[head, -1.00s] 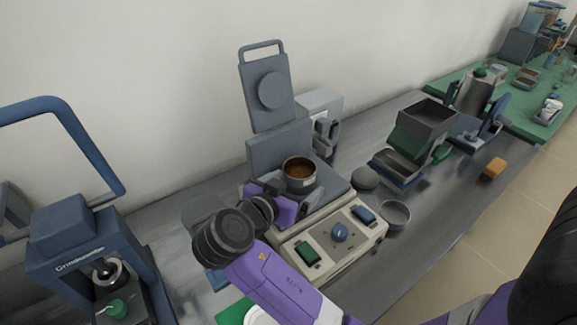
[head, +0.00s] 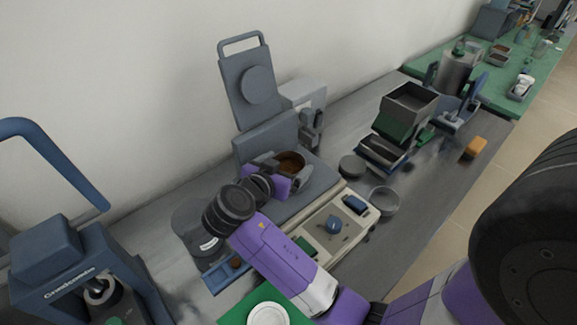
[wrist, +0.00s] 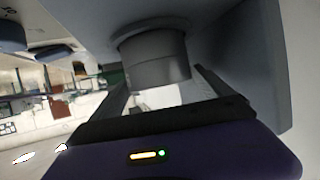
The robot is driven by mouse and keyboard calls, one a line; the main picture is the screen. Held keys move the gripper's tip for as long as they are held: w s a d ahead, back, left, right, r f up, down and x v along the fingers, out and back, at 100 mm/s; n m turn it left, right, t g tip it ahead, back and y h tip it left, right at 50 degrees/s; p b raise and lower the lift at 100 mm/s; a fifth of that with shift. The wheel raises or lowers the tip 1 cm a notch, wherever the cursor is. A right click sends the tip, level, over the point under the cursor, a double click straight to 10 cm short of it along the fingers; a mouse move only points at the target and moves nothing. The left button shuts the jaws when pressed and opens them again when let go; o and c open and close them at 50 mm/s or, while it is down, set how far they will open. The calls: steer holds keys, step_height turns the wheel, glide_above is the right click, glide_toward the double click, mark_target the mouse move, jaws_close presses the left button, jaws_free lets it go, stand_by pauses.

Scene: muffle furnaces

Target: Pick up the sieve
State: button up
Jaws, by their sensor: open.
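The sieve, a round grey metal vessel with brown grains inside (head: 291,161), stands upright on the grey plate of the beige machine (head: 335,222). My gripper (head: 287,175) is at the sieve's near left side and hides part of its wall. In the wrist view the sieve's grey cylinder (wrist: 158,62) shows between the two dark fingers of my open gripper (wrist: 163,85). One finger is on each side of it. I cannot tell whether either finger touches it.
The machine's raised lid (head: 247,85) stands behind the sieve. A round dark lid (head: 351,166) and an empty round pan (head: 384,201) lie to the right. A green and grey device (head: 405,113) stands further right. A blue press (head: 62,255) is at the left.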

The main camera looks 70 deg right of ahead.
mark_target(289, 169)
steer(key=shift+d+f, duration=0.3)
steer(key=shift+d, duration=0.35)
steer(key=c, duration=1.8)
steer(key=shift+c, duration=0.2)
steer(key=shift+r, duration=0.1)
step_height(289, 169, up, 20)
